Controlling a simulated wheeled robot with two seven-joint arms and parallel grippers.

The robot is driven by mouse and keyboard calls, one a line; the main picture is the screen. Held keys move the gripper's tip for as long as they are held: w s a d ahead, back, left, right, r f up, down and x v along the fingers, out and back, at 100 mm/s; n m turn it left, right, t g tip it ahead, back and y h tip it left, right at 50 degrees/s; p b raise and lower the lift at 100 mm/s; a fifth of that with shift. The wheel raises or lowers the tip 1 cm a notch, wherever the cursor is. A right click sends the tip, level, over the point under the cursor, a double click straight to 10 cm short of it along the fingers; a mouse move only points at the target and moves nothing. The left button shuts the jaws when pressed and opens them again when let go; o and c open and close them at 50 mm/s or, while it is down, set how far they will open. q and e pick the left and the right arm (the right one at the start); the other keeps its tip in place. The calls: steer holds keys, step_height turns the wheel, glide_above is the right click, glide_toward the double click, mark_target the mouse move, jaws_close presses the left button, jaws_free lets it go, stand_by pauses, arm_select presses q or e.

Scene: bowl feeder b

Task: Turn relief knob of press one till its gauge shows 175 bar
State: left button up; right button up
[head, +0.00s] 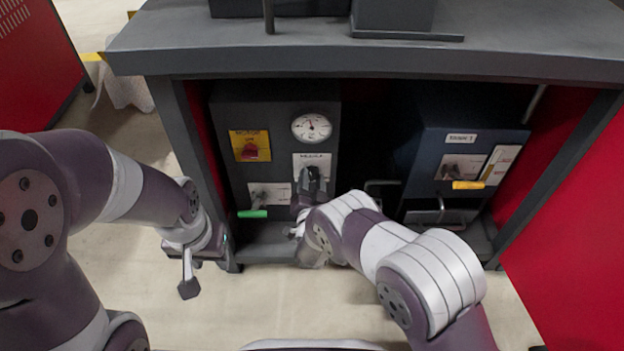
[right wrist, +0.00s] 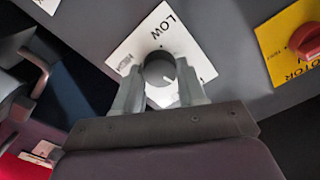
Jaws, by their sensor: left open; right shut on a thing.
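The relief knob (right wrist: 158,68) is a dark round knob on a white plate marked LOW and another word at its other end. My right gripper (right wrist: 158,82) is shut on the knob, one finger on each side. In the head view my right gripper (head: 311,190) covers most of the knob on the front of the left grey unit (head: 285,106). A round white gauge (head: 311,127) sits above the knob. Its needle points roughly upward; the numbers are too small to read. My left gripper (head: 207,270) is open and empty, low at the left of the cabinet.
A yellow plate with a red motor switch (head: 250,149) is left of the gauge. A lever with a green handle (head: 253,213) sticks out below. A blue unit (head: 462,150) with a yellow-handled lever (head: 468,185) stands right. The cabinet top (head: 500,45) overhangs both units.

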steer(key=shift+f+m, duration=0.1)
steer(key=shift+m, duration=0.8)
steer(key=o, duration=1.1)
steer(key=shift+c, duration=0.2)
steer(key=shift+s+p, duration=0.3)
steer(key=shift+p, duration=0.1)
steer(key=s+p, duration=0.5)
steer(key=s, duration=0.7)
